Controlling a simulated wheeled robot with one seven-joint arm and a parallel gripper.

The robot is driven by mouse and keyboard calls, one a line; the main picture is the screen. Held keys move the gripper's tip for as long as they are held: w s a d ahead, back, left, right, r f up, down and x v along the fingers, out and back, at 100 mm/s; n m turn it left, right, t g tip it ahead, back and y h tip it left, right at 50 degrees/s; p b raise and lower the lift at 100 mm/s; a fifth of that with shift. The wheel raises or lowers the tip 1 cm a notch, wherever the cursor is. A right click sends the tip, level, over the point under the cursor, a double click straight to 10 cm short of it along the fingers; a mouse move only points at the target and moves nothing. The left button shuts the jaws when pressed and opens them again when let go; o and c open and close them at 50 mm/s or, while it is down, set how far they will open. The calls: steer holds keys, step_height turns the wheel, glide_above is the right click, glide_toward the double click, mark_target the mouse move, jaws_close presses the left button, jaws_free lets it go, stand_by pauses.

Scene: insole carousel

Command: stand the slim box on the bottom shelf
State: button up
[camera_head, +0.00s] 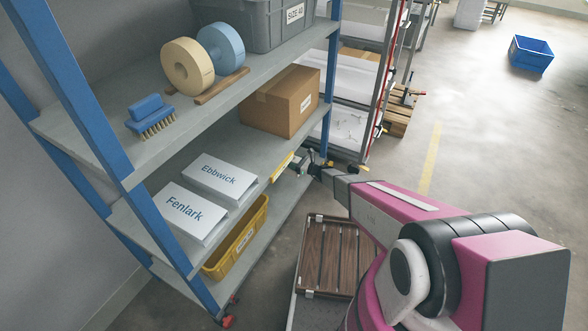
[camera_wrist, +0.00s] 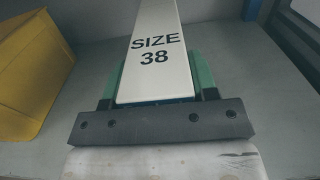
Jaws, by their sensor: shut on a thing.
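The slim box (camera_wrist: 153,50) is white with "SIZE 38" in dark print, and it fills the middle of the wrist view. My gripper (camera_wrist: 155,88) is shut on it, with green fingers along both sides. The box's far end runs out of the top of that view, and I cannot tell whether it touches the shelf. In the head view my gripper (camera_head: 308,165) is at the right end of the rack, and the slim box cannot be made out there. The bottom shelf (camera_head: 280,210) shows as a grey strip below the middle shelf.
A yellow bin (camera_head: 238,243) stands on the bottom shelf; a yellow bin (camera_wrist: 30,75) shows left of the slim box. Above are white boxes marked Ebbwick (camera_head: 221,180) and Fenlark (camera_head: 188,212), and a cardboard box (camera_head: 281,100). Grey surface right of the slim box is clear.

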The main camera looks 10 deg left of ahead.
steer(key=shift+d+f, duration=0.1)
steer(key=shift+f, duration=2.05)
steer(key=o, duration=1)
